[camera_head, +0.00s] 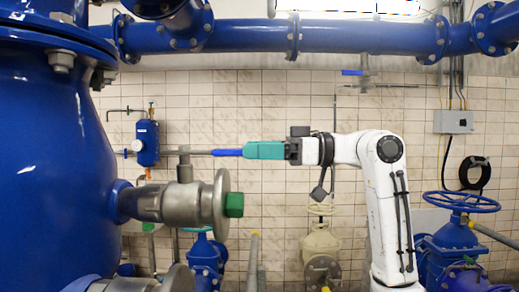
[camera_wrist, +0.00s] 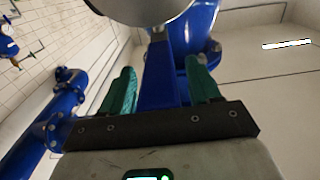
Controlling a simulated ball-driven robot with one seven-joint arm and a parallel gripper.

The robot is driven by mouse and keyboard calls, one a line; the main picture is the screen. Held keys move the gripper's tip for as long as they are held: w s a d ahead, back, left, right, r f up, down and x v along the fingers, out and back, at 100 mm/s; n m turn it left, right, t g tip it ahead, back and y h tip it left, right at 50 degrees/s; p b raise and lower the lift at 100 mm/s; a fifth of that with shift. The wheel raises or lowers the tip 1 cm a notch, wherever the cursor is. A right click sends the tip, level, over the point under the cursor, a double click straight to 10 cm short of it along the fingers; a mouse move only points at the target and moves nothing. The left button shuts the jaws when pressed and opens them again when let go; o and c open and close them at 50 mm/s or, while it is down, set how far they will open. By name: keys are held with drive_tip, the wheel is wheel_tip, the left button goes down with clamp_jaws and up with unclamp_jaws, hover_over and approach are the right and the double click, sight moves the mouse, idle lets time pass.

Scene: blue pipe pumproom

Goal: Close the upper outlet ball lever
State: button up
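The upper outlet ball valve (camera_head: 165,203) is a steel body with a round flange, on the right side of the blue tank. Its lever stands above it, and the blue handle (camera_head: 228,152) points right, roughly level and along the outlet. My gripper (camera_head: 265,150) is at the handle's free end, with teal fingers reaching from the right. In the wrist view the blue lever (camera_wrist: 160,75) lies between the two fingers of my gripper (camera_wrist: 160,80). A gap shows on each side of the lever, so the fingers are open around it. The handle's end is hidden by the fingers in the head view.
The blue tank (camera_head: 50,170) fills the left. A second steel outlet (camera_head: 178,279) shows below. A blue pipe (camera_head: 350,38) crosses overhead. A blue handwheel valve (camera_head: 460,202) stands at right and a beige valve (camera_head: 320,245) behind. The tiled wall is behind.

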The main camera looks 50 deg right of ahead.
clamp_jaws()
idle(0.3)
idle(0.3)
